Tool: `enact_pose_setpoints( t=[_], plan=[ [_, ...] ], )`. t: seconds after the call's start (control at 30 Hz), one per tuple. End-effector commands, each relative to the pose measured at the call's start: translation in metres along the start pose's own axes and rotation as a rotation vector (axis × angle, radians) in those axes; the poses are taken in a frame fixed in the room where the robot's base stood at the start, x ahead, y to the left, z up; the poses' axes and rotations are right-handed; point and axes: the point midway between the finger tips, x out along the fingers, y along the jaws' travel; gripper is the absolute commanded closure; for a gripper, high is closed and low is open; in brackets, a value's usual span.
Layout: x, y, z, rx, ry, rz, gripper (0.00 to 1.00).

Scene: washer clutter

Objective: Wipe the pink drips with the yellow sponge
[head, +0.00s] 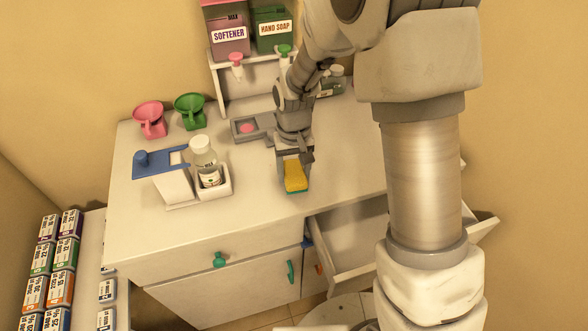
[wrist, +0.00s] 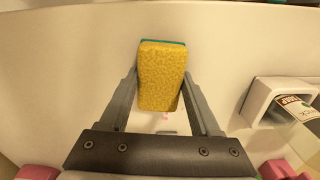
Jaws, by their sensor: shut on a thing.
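The yellow sponge (head: 295,177) has a green-teal underside and is held over the white counter (head: 240,215), near its middle. My gripper (head: 294,160) is shut on the sponge, and the wrist view shows the sponge (wrist: 161,78) between both fingers. I cannot tell whether the sponge touches the counter. A small pink mark (wrist: 165,116) shows just beyond the sponge's lower end in the wrist view, partly hidden by it. I see no clear pink drips on the counter in the head view.
A white caddy (head: 224,183) with a bottle (head: 205,160) and a blue-topped stand (head: 160,160) are left of the sponge. A grey tray (head: 243,136) and softener and soap dispensers (head: 229,30) stand behind. An open drawer (head: 345,238) juts out at front right.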

Motion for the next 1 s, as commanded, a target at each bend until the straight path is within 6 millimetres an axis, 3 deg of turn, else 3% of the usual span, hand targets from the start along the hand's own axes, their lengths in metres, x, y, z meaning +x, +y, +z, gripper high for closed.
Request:
enact_pose_setpoints(
  t=[1.0],
  plan=[
    [0.012,0.000,0.000,0.000,0.000,0.000,0.81]
  ],
)
